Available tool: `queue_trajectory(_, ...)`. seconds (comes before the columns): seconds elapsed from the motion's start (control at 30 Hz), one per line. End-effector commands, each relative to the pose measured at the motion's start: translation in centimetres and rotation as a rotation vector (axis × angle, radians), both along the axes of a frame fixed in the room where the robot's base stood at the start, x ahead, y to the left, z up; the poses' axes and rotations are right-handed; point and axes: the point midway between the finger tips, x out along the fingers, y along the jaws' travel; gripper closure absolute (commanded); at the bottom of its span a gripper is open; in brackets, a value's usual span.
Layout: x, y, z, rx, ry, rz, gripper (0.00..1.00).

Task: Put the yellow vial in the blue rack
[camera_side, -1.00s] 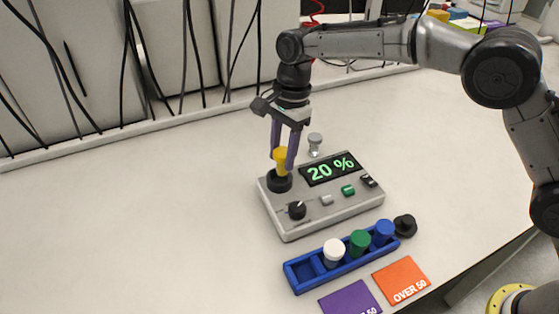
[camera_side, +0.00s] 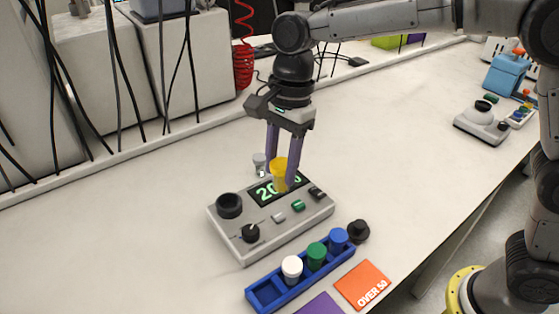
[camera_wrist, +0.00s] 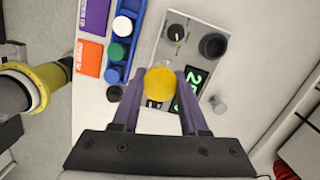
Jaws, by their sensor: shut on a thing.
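The yellow vial (camera_side: 279,173) is held between the purple fingers of my gripper (camera_side: 281,165), above the grey device near its display. In the wrist view the vial (camera_wrist: 160,84) shows from above between the fingertips of my gripper (camera_wrist: 160,82). The blue rack (camera_side: 268,292) stands in front of the device. It holds a white vial (camera_side: 292,268), a green vial (camera_side: 317,255) and a blue vial (camera_side: 338,239). Its left end compartment is empty. My gripper is behind the rack, apart from it.
The grey device (camera_side: 244,250) has an empty black round socket (camera_side: 229,206) and a black knob. A black cap-like piece (camera_side: 358,231) stands by the rack's right end. An orange card (camera_side: 363,285) and a purple card (camera_side: 321,304) lie in front. A clear vial (camera_side: 259,162) stands behind the device.

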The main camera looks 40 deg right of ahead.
Motion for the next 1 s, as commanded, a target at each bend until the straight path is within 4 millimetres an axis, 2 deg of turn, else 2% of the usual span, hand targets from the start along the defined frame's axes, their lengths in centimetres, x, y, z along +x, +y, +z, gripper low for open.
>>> queue_trajectory(0.03,-0.3,0.9,-1.2,-0.002,0.007,-0.026,1.00)
queue_trajectory(0.17,-1.9,3.9,-3.9,-0.003,0.006,-0.067,1.00)
queue_trajectory(0.3,-4.7,6.9,-6.5,-0.003,0.004,-0.059,1.00)
queue_trajectory(0.4,-6.8,8.3,-7.9,-0.002,0.004,-0.026,1.00)
queue_trajectory(0.5,-8.5,9.2,-8.6,-0.001,0.003,0.012,1.00)
queue_trajectory(0.6,-9.3,9.8,-8.8,0.001,0.002,0.037,1.00)
queue_trajectory(1.0,-9.5,10.0,-11.4,-0.002,0.003,0.045,1.00)
